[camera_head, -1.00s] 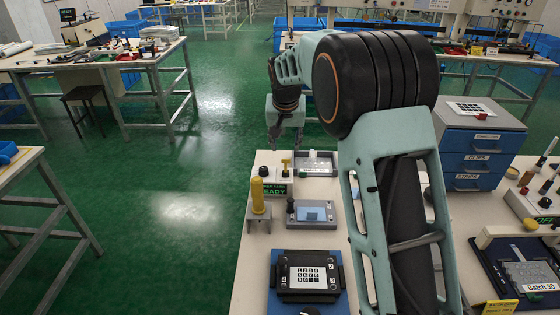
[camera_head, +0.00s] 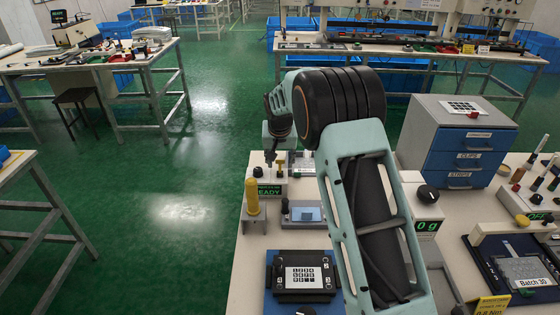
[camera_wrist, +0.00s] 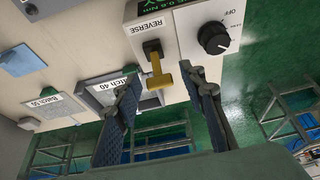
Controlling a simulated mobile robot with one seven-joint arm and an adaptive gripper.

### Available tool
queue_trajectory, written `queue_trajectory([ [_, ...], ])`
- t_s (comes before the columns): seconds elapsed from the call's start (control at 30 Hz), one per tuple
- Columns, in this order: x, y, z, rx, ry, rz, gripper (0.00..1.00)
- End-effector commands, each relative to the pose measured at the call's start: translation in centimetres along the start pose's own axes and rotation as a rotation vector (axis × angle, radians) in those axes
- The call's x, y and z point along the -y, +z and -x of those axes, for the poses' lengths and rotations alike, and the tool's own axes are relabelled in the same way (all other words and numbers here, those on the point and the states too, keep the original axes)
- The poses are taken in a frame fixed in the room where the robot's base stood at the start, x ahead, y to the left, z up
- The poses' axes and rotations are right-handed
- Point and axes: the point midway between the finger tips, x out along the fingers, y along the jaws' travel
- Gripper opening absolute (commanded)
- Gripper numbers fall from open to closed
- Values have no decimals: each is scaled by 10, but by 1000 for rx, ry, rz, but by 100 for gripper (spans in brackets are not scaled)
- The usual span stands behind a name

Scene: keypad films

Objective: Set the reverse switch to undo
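The reverse switch (camera_wrist: 161,74) is a yellow T-shaped lever on a black base, beside the word REVERSE on a pale control box (camera_wrist: 187,30). The box also shows in the head view with a green READY display (camera_head: 269,190). My gripper (camera_wrist: 160,79) is open and empty in the wrist view, with one finger on each side of the yellow lever. I see gaps between the lever and both fingers; whether it touches either is not clear. In the head view my gripper (camera_head: 277,142) is just above the back of the box. No undo mark can be read.
A black knob (camera_wrist: 213,38) marked OFF sits on the same box, close to the switch. A yellow-handled tool (camera_head: 252,197) stands in front of the box. A grey device with a blue pad (camera_head: 307,214) and a keypad (camera_head: 304,277) are nearer on the bench.

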Motion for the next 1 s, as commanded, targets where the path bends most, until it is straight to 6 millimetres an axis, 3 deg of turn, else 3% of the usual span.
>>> queue_trajectory([
  [0.07,0,0,0,0,0,0,27],
  [0.3,0,0,0,0,0,0,1],
  [1.0,1,-8,-4,184,0,0,0],
])
